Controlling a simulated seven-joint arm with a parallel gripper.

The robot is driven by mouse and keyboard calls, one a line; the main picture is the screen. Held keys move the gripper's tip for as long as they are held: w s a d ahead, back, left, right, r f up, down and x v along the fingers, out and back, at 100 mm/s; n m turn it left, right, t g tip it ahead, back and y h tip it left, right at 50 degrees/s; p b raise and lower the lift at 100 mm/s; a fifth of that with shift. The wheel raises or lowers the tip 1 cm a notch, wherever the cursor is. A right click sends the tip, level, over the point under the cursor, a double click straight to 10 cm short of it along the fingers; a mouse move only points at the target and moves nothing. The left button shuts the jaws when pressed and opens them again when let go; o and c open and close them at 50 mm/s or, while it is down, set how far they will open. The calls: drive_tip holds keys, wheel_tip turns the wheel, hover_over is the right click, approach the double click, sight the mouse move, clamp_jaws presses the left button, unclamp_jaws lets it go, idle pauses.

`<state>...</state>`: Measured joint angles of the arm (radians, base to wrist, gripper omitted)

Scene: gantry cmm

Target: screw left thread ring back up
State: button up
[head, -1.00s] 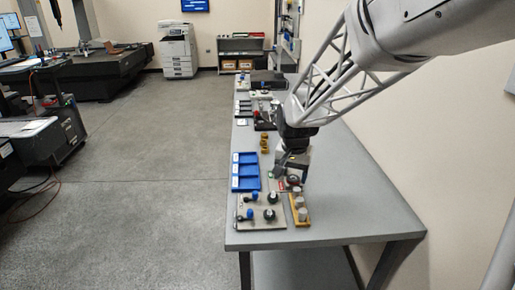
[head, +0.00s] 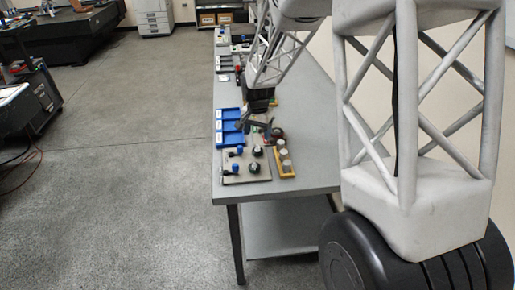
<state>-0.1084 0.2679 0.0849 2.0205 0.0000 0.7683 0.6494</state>
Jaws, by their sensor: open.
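My gripper (head: 256,125) is open, low over the bench beside the blue bins and just beyond the light board (head: 232,178). The board holds two dark round parts, a nearer one (head: 254,167) and a farther one (head: 257,151), along with two blue-topped pieces (head: 238,150). Another dark round part (head: 277,133) is just right of the gripper, and I cannot tell if they touch. The parts are too small to tell which is the left thread ring or whether any is screwed on. Nothing shows clearly between the fingers.
A blue three-compartment bin (head: 229,127) is left of the gripper. A yellow rack (head: 288,174) with several grey cylinders stands right of the board. More fixtures line the far end of the grey bench (head: 310,150). Bare bench lies right of the rack.

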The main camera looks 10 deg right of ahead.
sight(258, 150)
idle(0.3)
drive_tip(key=shift+f, duration=3.9)
drive_tip(key=c, duration=0.9)
